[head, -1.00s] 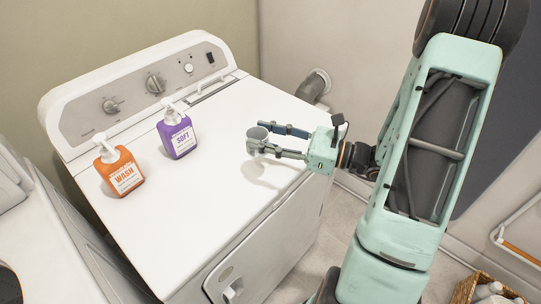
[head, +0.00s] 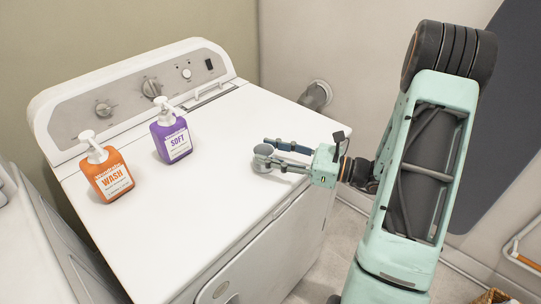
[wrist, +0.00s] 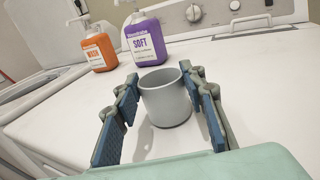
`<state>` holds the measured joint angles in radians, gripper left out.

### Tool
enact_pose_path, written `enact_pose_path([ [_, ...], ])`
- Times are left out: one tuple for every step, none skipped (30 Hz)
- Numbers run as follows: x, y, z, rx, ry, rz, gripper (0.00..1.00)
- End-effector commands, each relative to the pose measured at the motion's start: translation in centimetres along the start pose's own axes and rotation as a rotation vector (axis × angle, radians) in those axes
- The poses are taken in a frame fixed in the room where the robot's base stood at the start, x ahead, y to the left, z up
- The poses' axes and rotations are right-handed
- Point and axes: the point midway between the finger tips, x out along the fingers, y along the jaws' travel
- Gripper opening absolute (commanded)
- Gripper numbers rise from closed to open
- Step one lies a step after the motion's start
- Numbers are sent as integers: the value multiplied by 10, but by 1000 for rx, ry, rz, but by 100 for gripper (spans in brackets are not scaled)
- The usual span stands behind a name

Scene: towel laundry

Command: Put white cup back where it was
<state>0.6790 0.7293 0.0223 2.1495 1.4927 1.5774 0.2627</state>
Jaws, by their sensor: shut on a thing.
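The white cup (head: 263,152) looks light grey and is upright near the right part of the white machine's top (head: 225,185). My gripper (head: 268,155) is shut on it from the right side. In the wrist view the cup (wrist: 166,98) sits between the two fingers, its open mouth up and its inside empty. Its base is at or very close to the surface; I cannot tell whether it touches.
An orange WASH pump bottle (head: 109,177) and a purple SOFT pump bottle (head: 172,138) stand on the machine top to the left. The control panel (head: 130,98) rises along the back. The top around the cup is clear.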

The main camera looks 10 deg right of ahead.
Motion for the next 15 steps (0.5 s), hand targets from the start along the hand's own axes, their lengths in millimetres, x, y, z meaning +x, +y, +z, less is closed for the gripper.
enact_pose_path([
  [0,0,1,-1,0,0,21],
  [0,0,1,0,0,0,21],
  [0,0,1,0,0,0,21],
  [0,0,0,0,0,0,21],
  [0,0,-1,0,0,0,21],
  [0,0,-2,0,0,0,21],
  [0,0,-4,0,0,0,21],
  [0,0,-4,0,0,0,21],
  [0,0,-3,-1,0,0,42],
  [0,0,-3,-1,0,0,46],
  [0,0,-3,-1,0,0,49],
  [0,0,-3,-1,0,0,53],
  [0,0,-3,-1,0,0,55],
  [0,0,-3,0,0,0,55],
  [0,0,-3,0,0,0,55],
])
